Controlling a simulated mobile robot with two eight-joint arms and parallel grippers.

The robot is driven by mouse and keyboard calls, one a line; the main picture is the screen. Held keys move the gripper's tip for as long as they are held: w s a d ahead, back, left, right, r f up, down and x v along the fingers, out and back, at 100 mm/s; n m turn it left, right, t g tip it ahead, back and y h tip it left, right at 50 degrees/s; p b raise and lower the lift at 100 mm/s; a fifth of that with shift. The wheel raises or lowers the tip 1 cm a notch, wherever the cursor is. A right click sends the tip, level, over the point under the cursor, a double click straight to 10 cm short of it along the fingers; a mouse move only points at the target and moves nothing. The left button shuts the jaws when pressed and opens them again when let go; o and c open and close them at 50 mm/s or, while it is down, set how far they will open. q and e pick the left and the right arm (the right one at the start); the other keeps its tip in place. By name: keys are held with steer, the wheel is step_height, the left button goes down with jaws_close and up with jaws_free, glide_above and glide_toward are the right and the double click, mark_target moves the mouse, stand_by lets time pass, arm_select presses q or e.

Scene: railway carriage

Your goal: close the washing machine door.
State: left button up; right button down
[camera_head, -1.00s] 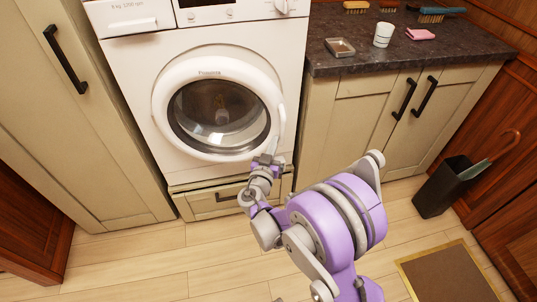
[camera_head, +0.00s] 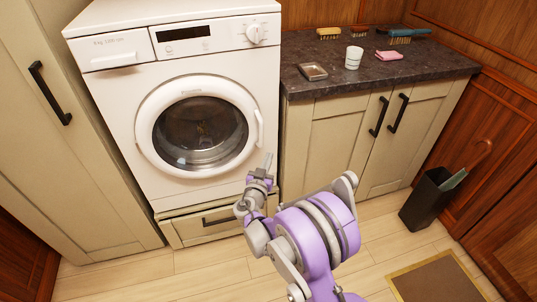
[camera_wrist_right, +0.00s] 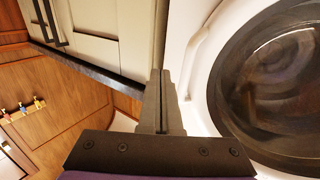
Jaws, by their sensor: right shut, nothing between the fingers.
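The white washing machine (camera_head: 185,60) stands between the tall left cabinet and the counter. Its round door (camera_head: 150,138), with a white ring and dark glass, faces me and looks flush with the front; whether it is latched I cannot tell. The door handle (camera_head: 259,128) is at the ring's right side. My right gripper (camera_head: 267,161) is shut and empty, just below and right of the handle, apparently not touching it. In the right wrist view, my shut fingers (camera_wrist_right: 161,80) point up beside the door's white ring (camera_wrist_right: 197,75). My left gripper is out of view.
A drawer (camera_head: 210,222) lies below the machine. The dark counter (camera_head: 330,85) at right bears a white cup (camera_head: 353,57), a small tray (camera_head: 312,71), a pink cloth (camera_head: 389,55) and brushes. A black umbrella stand (camera_head: 428,200) is at right. The wooden floor (camera_head: 130,280) is clear at left.

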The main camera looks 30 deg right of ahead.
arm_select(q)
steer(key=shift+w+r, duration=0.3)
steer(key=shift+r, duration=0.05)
arm_select(e)
steer(key=s+a, duration=0.4)
steer(key=s, duration=0.3)
steer(key=shift+s+d, duration=0.1)
steer(key=s+n+g+y, duration=0.3)
steer(key=s+g+y, duration=0.15)
steer(key=s, duration=0.65)
steer(key=s+a+n+g+y+p, duration=0.1)
steer(key=s+a+n+g+y, duration=0.2)
steer(key=s+a+n+y, duration=0.85)
arm_select(q)
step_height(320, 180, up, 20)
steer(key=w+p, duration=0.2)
steer(key=p, duration=1.5)
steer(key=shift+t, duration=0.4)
arm_select(e)
steer(key=s+a+r+m+h, duration=0.1)
steer(key=r+m, duration=0.1)
steer(key=r, duration=0.7)
steer(key=s+a+r+m+h, duration=0.1)
steer(key=s+r+m+h, duration=0.1)
steer(key=r, duration=0.7)
steer(key=shift+r+m, duration=0.25)
steer(key=shift+m, duration=0.4)
